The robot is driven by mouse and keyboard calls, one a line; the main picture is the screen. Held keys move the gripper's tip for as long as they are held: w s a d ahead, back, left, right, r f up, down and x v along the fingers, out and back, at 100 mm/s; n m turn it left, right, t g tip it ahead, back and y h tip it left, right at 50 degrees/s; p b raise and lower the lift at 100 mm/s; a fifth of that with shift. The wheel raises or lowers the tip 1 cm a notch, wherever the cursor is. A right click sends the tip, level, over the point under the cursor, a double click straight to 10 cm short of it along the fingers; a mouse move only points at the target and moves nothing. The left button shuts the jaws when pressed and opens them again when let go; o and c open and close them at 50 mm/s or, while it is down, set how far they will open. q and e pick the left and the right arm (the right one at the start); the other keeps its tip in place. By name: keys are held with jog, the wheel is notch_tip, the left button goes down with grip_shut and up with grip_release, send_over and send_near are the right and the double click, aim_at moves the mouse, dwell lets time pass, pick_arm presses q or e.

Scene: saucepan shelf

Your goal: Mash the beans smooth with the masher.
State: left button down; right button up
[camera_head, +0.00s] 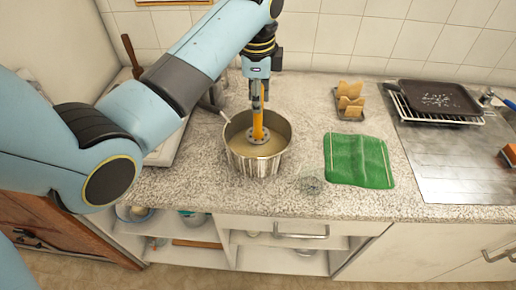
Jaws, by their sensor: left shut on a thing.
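A metal saucepan (257,166) stands on the speckled counter below my left arm. A smooth-looking tan mass, the beans (241,142), shows inside it. The masher (258,127) has an orange-yellow handle and a round perforated grey head. It is upright, with its head down in the saucepan at the beans. My left gripper (258,104) is shut on the masher's handle, above the saucepan. How far the head presses into the beans is hard to tell. My right gripper is not in view.
A green cloth (358,160) lies right of the saucepan. Behind it is a small holder with tan pieces (350,100). A dark tray (438,97) sits on a rack over the metal surface at right. Open shelves (276,258) are below the counter.

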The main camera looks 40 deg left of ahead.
aim_at(258, 121)
pick_arm(q)
jog(key=shift+f+b, duration=1.25)
jog(key=shift+f, duration=1.9)
notch_tip(258, 121, up, 3)
jog(key=p, duration=0.3)
jog(key=shift+f, duration=0.1)
jog(key=shift+r, duration=1.75)
